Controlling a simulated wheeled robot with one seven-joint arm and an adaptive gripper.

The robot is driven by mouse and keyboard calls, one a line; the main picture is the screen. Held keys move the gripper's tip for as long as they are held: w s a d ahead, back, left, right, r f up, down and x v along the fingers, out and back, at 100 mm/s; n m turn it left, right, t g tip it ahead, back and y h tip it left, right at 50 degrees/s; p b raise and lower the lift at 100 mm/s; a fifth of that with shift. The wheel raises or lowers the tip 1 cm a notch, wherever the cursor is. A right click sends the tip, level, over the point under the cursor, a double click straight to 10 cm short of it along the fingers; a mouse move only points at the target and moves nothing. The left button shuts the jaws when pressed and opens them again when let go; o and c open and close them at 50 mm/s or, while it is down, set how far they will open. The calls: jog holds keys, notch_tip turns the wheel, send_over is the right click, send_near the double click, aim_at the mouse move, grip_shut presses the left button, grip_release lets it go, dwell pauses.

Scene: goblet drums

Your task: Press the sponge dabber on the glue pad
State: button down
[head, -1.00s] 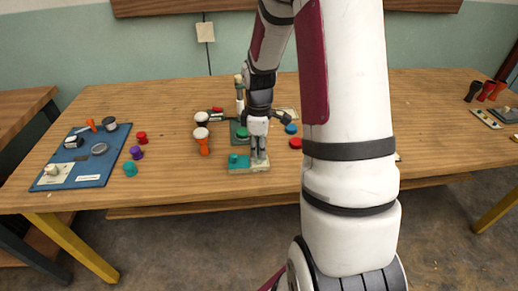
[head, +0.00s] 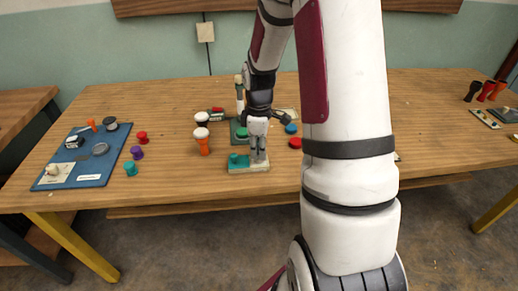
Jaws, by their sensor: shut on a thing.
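My gripper (head: 258,157) points down over the right part of a small pale tray (head: 250,170) near the table's front edge. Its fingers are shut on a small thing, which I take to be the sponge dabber. The fingers hide most of it, and I cannot tell whether it touches the surface below. A teal piece (head: 238,161) sits on the left part of the same tray, just left of the fingers. I cannot tell for sure which part is the glue pad.
Red (head: 295,142) and blue discs lie to the right. A blue board (head: 88,172) with parts lies far left.

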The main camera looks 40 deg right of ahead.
jog(key=shift+r+p, duration=2.75)
jog(key=shift+r, duration=0.75)
